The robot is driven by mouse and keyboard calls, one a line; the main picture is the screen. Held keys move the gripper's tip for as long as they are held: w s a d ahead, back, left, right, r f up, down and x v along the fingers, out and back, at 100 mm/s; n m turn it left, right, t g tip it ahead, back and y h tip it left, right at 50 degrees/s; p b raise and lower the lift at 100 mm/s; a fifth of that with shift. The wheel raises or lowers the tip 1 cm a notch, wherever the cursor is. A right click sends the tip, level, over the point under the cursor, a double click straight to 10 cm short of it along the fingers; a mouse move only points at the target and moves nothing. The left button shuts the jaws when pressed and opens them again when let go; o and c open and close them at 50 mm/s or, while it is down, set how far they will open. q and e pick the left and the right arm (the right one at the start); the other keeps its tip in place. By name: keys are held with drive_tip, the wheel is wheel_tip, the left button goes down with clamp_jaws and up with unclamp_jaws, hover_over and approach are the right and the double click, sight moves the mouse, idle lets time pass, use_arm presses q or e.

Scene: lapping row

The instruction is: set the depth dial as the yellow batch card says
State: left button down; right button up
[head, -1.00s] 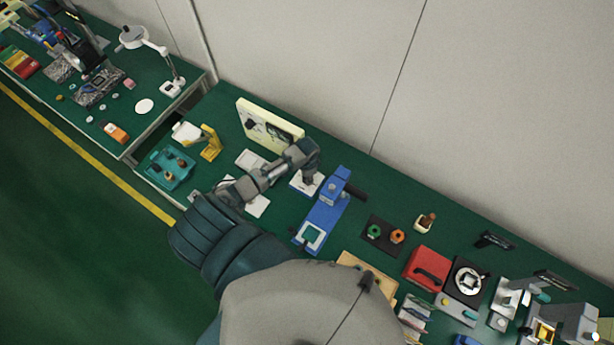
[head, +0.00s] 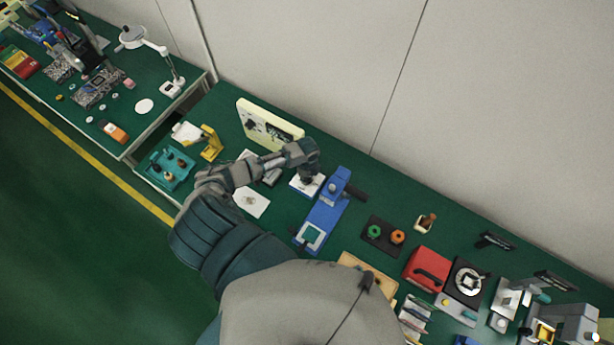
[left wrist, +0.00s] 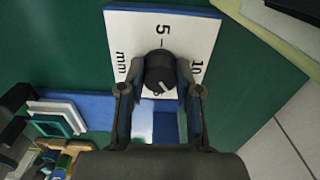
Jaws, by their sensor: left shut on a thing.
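The depth dial is a black knob (left wrist: 159,68) on a white scale plate (left wrist: 196,38) marked 5, 10 and mm. A short light mark shows on the knob's near side in the left wrist view. My left gripper (left wrist: 160,82) is shut on the knob, one finger on each side. In the head view my left gripper (head: 311,174) is over the white plate (head: 301,187), and it hides the knob there. I cannot pick out a yellow batch card or read any card. My right gripper is not in view.
A cream instrument (head: 268,124) stands behind my left forearm. A blue fixture (head: 326,208) is close to the right of the dial plate. A yellow stand (head: 211,143) and a teal tray (head: 160,178) are to the left. A white sheet (head: 254,203) lies in front.

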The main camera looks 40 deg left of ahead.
use_arm(q)
drive_tip(key=shift+w+r+m, duration=0.1)
drive_tip(key=shift+w+m, duration=0.05)
drive_tip(key=shift+m, duration=0.95)
drive_tip(key=c, duration=0.8)
unclamp_jaws()
wheel_tip(320, 180, up, 12)
drive_tip(key=shift+f, duration=0.15)
